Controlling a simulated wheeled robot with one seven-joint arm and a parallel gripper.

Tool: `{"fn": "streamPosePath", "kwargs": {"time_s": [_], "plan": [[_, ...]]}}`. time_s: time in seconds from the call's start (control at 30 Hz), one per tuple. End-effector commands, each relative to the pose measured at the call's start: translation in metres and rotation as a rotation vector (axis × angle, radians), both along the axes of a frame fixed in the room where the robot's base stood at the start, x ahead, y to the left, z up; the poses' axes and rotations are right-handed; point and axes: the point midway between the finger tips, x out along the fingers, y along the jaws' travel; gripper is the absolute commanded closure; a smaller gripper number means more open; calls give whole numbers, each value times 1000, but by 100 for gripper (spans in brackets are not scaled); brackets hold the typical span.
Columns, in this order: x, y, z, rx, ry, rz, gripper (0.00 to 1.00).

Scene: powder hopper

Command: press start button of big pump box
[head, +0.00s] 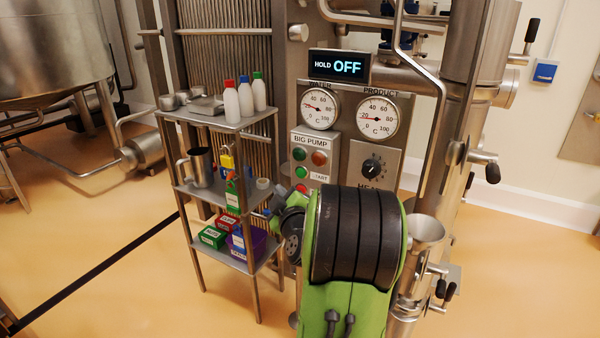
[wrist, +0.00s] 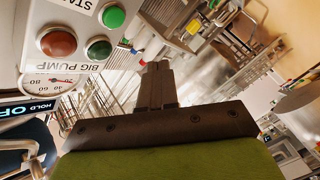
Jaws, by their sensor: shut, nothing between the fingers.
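The big pump box (head: 309,142) is a pale panel on the machine column. It has a green light (head: 299,154), an orange-red light (head: 319,158) and a green start button (head: 302,171) beside a START label; a red button (head: 301,188) sits lower, partly hidden by my arm. In the wrist view the box (wrist: 75,15) appears rotated at the upper left, with the green start button (wrist: 113,16) near the top edge. My gripper (wrist: 155,66) is shut and empty, with its tips right of and below the button in that picture. The head view hides its fingers behind my arm.
A shelf rack (head: 232,118) with bottles, a steel jug (head: 200,166) and coloured boxes stands left of the box. A heat knob (head: 373,165), two dials and an OFF display (head: 339,67) surround it. A metal funnel (head: 426,230) is right of my arm.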

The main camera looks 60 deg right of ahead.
Motion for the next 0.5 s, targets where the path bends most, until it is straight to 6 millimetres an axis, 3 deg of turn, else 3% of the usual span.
{"fn": "streamPosePath", "kwargs": {"time_s": [0.3, 0.5], "plan": [[5, -47, 1, -2, -1, 1, 100], [6, -64, 0, 0, 2, 1, 100]]}}
